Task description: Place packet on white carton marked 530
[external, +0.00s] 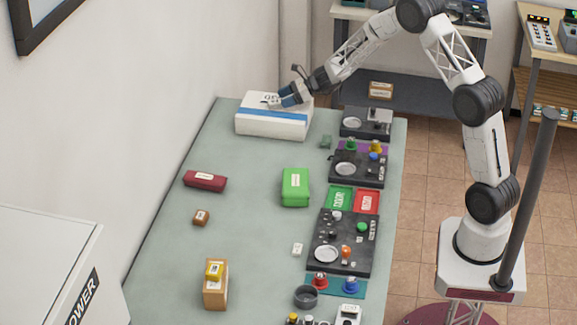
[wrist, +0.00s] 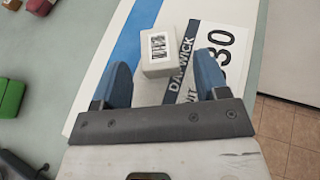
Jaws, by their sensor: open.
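The white carton (external: 262,127) with a blue stripe stands at the far end of the green-grey table. In the wrist view its top (wrist: 110,62) carries a label ending in "30", the rest of the number being covered. A small pale grey packet (wrist: 158,54) with a barcode label appears to rest on the carton top, partly over the printed label. My gripper (wrist: 168,75) is open, with its blue fingers on either side of the packet and gaps showing. In the external view my gripper (external: 286,99) is low over the carton and hides part of its top.
A green box (external: 295,188), a dark red box (external: 205,180), a small brown box (external: 201,217) and a tan box with a yellow block (external: 215,289) stand on the table. Dark equipment panels (external: 341,242) line its right side. The table's left middle is mostly clear.

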